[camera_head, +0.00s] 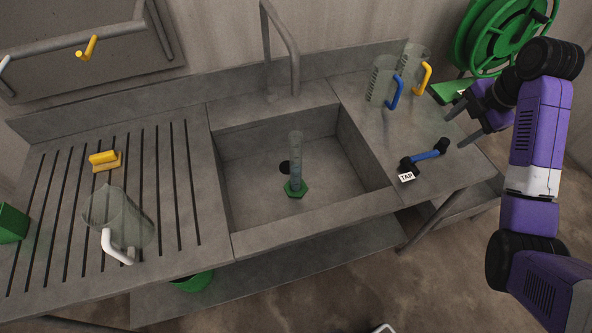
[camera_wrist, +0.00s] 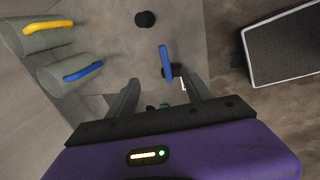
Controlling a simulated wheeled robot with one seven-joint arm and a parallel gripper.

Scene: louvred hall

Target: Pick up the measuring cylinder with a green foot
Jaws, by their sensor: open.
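The measuring cylinder (camera_head: 295,150) is clear and tall with a green foot (camera_head: 295,189). It stands upright in the sink basin, beside the dark drain hole (camera_head: 284,168). My gripper (camera_head: 455,131) is open and empty, above the right side of the counter, well to the right of the cylinder. In the wrist view the two fingers of my gripper (camera_wrist: 162,85) are spread apart. A small green patch (camera_wrist: 165,105) shows between them, seemingly the cylinder's foot; the rest of the cylinder is hard to make out there.
A blue-handled lever (camera_head: 425,155) with a TAP label lies between gripper and basin. Jugs with blue (camera_head: 395,92) and yellow (camera_head: 424,79) handles stand behind it. A faucet (camera_head: 283,45) rises behind the basin. A white-handled jug (camera_head: 118,220) and yellow sponge (camera_head: 105,160) are left.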

